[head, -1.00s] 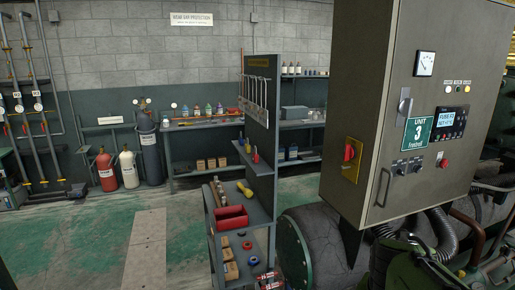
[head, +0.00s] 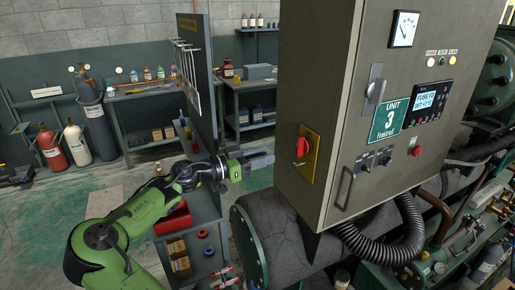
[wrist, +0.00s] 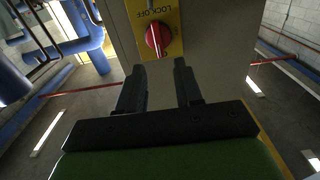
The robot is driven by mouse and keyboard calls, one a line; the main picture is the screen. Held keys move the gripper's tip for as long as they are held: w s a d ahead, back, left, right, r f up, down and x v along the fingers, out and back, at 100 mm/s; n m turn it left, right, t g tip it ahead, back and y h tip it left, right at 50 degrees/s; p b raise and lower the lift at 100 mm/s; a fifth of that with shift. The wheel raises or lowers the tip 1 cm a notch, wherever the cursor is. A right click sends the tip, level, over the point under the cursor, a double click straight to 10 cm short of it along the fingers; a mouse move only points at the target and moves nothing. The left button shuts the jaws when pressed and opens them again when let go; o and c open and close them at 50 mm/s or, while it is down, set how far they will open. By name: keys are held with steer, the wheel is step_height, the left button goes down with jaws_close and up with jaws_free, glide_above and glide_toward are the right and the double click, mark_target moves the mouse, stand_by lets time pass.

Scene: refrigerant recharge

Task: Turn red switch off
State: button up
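The red switch (head: 303,147) is a rotary handle on a yellow plate (head: 311,163) on the left side of the grey control cabinet. In the wrist view the red knob (wrist: 158,36) shows beyond my fingers, under "LOCK OFF" lettering. My gripper (head: 269,155) is to the left of the switch in the head view, pointing toward it, with a gap between them. In the wrist view my gripper (wrist: 158,82) has its two dark fingers apart with nothing between them. The switch is not touched.
The control cabinet (head: 400,45) carries a dial, lamps, a display, knobs and a grey door handle. A tool cart (head: 205,95) with a red bin (head: 173,218) stands behind my arm. A large grey tank (head: 280,240) and black hoses lie below the cabinet.

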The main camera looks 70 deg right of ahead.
mark_target(297, 148)
steer(key=p+x, duration=0.1)
steer(key=x, duration=0.8)
steer(key=shift+s+p, duration=0.25)
steer(key=shift+p, duration=0.05)
steer(key=shift+d, duration=0.1)
steer(key=shift+c, duration=0.8)
jaws_close()
steer(key=n+p, duration=0.2)
steer(key=n, duration=0.1)
steer(key=shift+n+p, duration=0.4)
steer(key=shift+f+n, duration=0.15)
steer(key=shift+n, duration=0.15)
steer(key=shift+p, duration=0.3)
